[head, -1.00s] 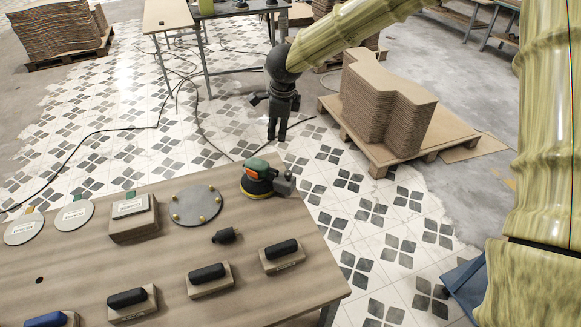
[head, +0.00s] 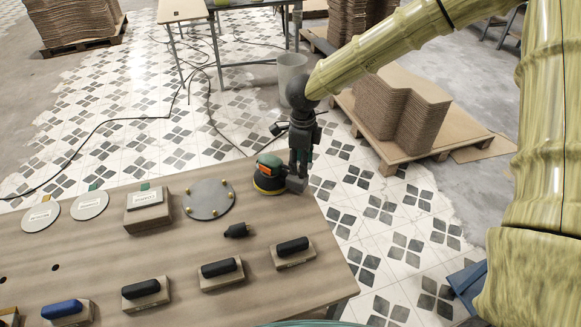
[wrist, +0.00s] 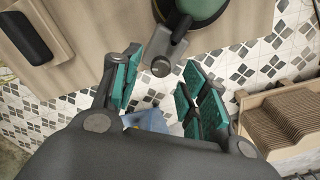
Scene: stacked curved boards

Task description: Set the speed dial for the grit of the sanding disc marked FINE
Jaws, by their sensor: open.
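A green and black sander (head: 270,172) with an orange part stands at the far right corner of the bench. My gripper (head: 299,172) hangs right beside it, over the bench edge. In the wrist view my gripper (wrist: 158,88) is open, and the dark knob-like end (wrist: 160,66) of the sander's rear part lies between and ahead of the teal-padded fingers. Two pale round discs, the left disc (head: 40,216) and the right disc (head: 90,205), lie at the left with small labels that I cannot read. A labelled block (head: 147,209) stands beside them. No dial markings are legible.
A grey round plate with brass studs (head: 208,199) and a black plug-like piece (head: 237,230) lie on the bench (head: 200,245). Several blocks with dark handles (head: 292,251) line the front. Stacked curved boards (head: 400,110) stand on a pallet beyond the bench.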

